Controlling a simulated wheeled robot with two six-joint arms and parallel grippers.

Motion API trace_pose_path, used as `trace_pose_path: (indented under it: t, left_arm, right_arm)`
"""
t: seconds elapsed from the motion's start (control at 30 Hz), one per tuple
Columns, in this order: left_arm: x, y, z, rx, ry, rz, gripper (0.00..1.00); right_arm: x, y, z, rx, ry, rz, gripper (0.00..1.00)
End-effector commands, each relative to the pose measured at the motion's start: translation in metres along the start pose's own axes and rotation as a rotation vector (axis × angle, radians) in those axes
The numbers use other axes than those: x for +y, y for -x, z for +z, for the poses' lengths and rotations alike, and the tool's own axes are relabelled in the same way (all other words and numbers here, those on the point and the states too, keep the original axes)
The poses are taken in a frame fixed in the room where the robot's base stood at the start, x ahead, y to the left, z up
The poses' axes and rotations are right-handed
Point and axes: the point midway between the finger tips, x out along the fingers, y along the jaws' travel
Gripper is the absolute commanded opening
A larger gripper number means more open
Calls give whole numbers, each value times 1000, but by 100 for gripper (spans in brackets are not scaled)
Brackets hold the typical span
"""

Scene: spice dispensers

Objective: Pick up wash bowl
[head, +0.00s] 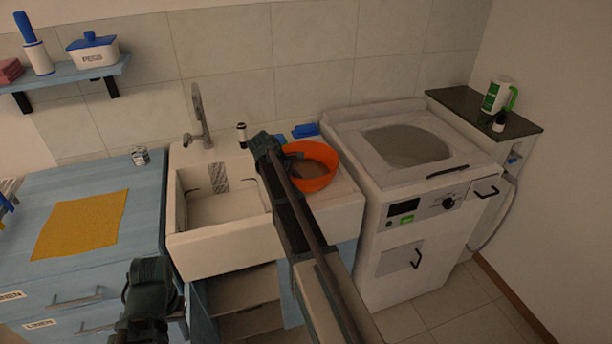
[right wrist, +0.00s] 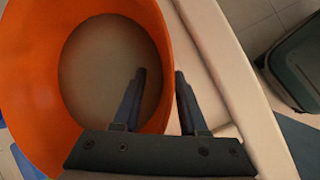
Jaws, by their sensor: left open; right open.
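The wash bowl is an orange round bowl (head: 322,183) on the right part of the white sink top. In the right wrist view its orange wall and pale inside (right wrist: 108,70) fill the left side. My right gripper (head: 272,148) is at the bowl's left edge in the head view and hides part of it. In the right wrist view my right gripper (right wrist: 160,88) is open, one finger over the inside and the other outside the rim. I cannot tell if they touch it. My left gripper (head: 150,290) is low at the left, away from the bowl; its fingertips are unclear.
The sink basin (head: 215,205) lies left of the bowl, and a washing machine (head: 400,190) stands close on its right. A blue item (head: 305,130) lies behind the bowl. A blue counter (head: 140,220) with a yellow cloth (head: 80,224) is at the left.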

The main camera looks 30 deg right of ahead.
Motion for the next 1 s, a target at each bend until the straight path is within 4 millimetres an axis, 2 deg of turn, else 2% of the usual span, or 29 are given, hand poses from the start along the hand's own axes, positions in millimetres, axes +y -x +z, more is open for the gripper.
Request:
trace_pose_path:
  t: [0.2, 0.43, 1.0]
  left_arm:
    - [0, 1, 0, 0, 0, 0, 45]
    - [0, 1, 0, 0, 0, 0, 45]
    - [0, 1, 0, 0, 0, 0, 45]
  right_arm:
    - [0, 0, 0, 0, 1, 0, 40]
    - [0, 1, 0, 0, 1, 1, 0]
    - [0, 1, 0, 0, 1, 1, 0]
